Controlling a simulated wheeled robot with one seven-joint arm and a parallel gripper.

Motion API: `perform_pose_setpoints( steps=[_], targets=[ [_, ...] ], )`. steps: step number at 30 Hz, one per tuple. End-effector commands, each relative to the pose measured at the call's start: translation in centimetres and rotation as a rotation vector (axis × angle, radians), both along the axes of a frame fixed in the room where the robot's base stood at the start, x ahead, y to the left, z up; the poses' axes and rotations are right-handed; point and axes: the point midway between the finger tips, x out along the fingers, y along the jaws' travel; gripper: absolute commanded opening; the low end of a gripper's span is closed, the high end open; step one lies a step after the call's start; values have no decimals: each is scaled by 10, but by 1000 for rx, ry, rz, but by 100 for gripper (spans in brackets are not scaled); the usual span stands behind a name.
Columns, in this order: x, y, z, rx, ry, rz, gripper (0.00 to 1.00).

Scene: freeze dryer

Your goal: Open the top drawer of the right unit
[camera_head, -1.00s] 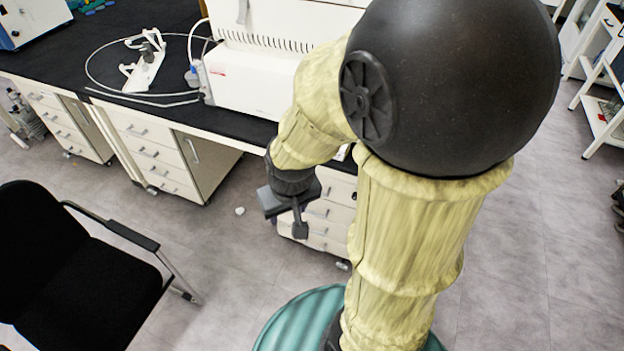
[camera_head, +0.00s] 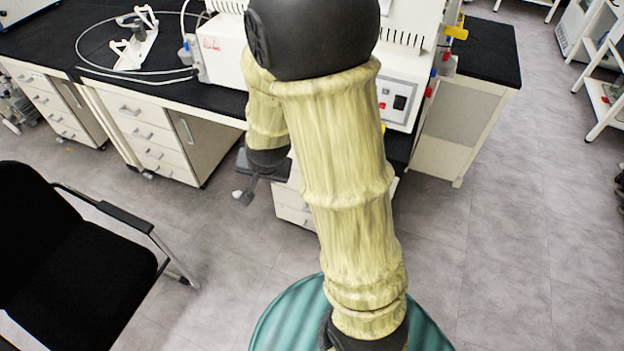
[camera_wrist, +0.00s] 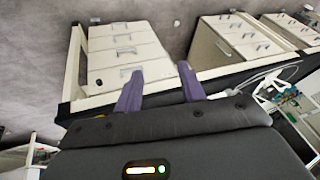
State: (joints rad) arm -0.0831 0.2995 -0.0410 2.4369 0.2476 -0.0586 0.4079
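The right unit (camera_head: 294,214) is a white drawer cabinet under the black bench, mostly hidden behind my arm in the head view. In the wrist view the unit (camera_wrist: 104,46) appears upside down with several drawers, all looking shut. Its top drawer (camera_wrist: 112,76) is the one closest to the bench edge there, with a small metal handle (camera_wrist: 130,71). My gripper (camera_head: 246,190) is in front and slightly left of the unit in the head view. In the wrist view my gripper (camera_wrist: 161,80) has its two purple fingers apart, with nothing between them. The fingers look clear of the handle.
Another drawer unit (camera_head: 150,135) with a side door stands to the left under the bench. A black chair (camera_head: 60,260) is at the lower left. A white machine (camera_head: 400,90) sits on the bench top (camera_head: 490,50). Floor at the right is open.

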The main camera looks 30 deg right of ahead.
Motion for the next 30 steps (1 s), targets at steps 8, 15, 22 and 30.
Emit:
perform_pose_setpoints(
  steps=[8,15,22,30],
  targets=[
    [73,-15,-109,120,-210,-493,40],
    [109,-42,-192,187,-456,-862,40],
    [118,-71,-266,238,-757,-1126,40],
    [102,-96,-336,316,-1172,-1257,40]
  ],
)
